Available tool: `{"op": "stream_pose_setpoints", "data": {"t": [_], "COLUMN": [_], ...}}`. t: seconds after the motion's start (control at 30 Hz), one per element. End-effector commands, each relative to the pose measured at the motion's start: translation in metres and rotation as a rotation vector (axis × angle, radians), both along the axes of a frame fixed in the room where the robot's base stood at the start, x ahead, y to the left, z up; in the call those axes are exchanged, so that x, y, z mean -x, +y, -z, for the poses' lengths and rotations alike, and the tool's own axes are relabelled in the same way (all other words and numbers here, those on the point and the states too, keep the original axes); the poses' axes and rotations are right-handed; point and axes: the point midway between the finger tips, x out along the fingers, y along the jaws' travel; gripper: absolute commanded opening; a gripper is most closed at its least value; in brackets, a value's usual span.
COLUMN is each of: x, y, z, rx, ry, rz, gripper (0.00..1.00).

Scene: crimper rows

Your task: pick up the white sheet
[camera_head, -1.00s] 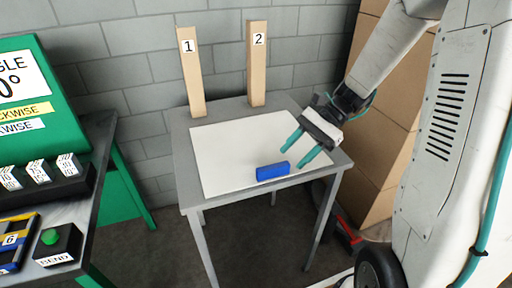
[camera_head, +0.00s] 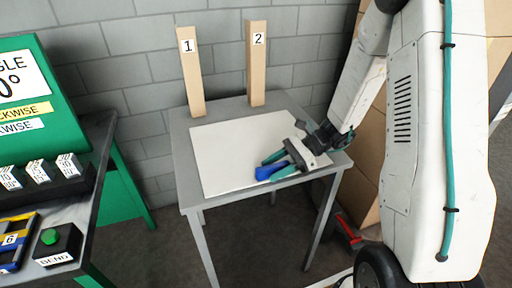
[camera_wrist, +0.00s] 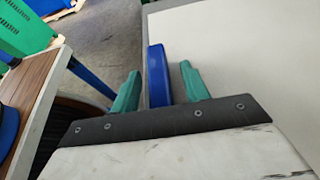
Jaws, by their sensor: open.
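The white sheet (camera_head: 232,152) lies flat on a small grey table and shows at the right in the wrist view (camera_wrist: 240,60). A blue block (camera_head: 264,173) sits at the sheet's front edge. My gripper (camera_head: 270,166) is open and low over the table's front right. In the wrist view its two teal fingers (camera_wrist: 156,88) stand on either side of the blue block (camera_wrist: 157,72), with a gap on each side. I cannot tell whether the fingers touch the sheet.
Two wooden posts, marked 1 (camera_head: 191,75) and 2 (camera_head: 257,65), stand at the back of the grey table (camera_head: 184,180). A dark bench (camera_head: 92,160) with a green panel (camera_head: 40,100) and a button box (camera_head: 57,243) is at left. A grey block wall is behind.

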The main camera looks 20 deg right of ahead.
Motion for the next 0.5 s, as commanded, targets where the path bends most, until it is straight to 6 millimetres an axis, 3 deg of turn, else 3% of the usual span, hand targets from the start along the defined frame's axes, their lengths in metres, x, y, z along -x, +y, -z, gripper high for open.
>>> {"op": "stream_pose_setpoints", "data": {"t": [0.3,0.47,0.5], "x": [0.0003,0.0003,0.0003], "y": [0.007,0.0068,0.0067], "z": [0.0029,0.0029,0.0029], "rx": [0.001,0.001,0.001], "ry": [-0.001,-0.001,-0.001], "rz": [0.0,0.0,0.0], "gripper": [0.45,0.04,0.0]}}
